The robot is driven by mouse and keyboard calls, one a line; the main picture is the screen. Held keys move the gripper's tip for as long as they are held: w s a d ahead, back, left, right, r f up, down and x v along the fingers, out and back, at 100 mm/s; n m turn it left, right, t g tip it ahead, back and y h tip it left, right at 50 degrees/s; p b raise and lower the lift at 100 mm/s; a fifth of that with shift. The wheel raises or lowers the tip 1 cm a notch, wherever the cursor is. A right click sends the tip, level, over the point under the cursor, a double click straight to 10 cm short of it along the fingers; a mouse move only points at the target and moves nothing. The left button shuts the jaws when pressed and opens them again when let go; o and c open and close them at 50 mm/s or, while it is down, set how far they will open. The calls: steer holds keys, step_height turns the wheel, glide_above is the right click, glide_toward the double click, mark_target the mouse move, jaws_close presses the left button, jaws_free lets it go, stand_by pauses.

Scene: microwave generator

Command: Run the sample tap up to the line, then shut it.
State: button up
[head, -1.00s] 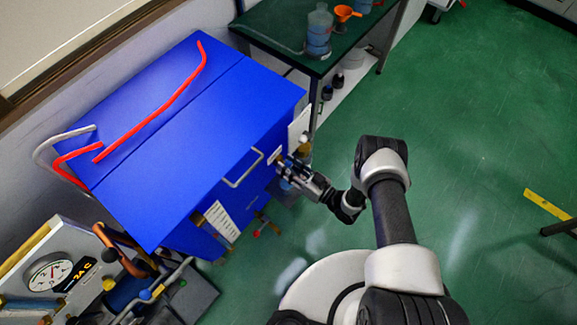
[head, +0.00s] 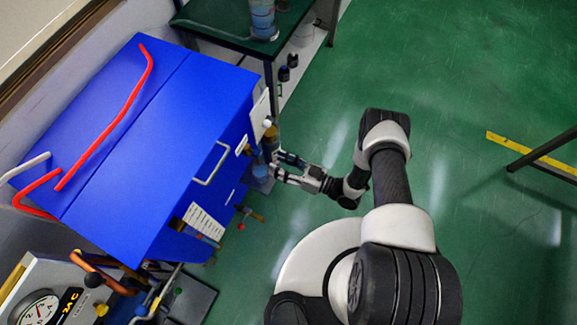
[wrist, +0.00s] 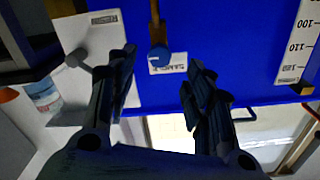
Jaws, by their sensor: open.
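My gripper (head: 278,165) is open and empty, off the front of the blue cabinet (head: 150,130). In the wrist view its fingers (wrist: 162,90) are spread wide. Beyond and between them, a brown pipe with a blue round knob (wrist: 159,56) hangs on the blue face above a small white label (wrist: 168,66); the knob is not between the fingertips. I cannot tell if this is the sample tap or how it is set. A clear container with bluish contents (wrist: 44,94) is at the left of the wrist view. A fill line on it cannot be made out.
A numbered white scale (wrist: 298,45) is at the right of the wrist view. The cabinet has a metal handle (head: 209,166) and a red-tipped fitting (head: 241,226) low on its front. A dark table (head: 215,25) stands behind. Green floor (head: 440,90) is open on the right.

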steer(key=shift+v, duration=1.65)
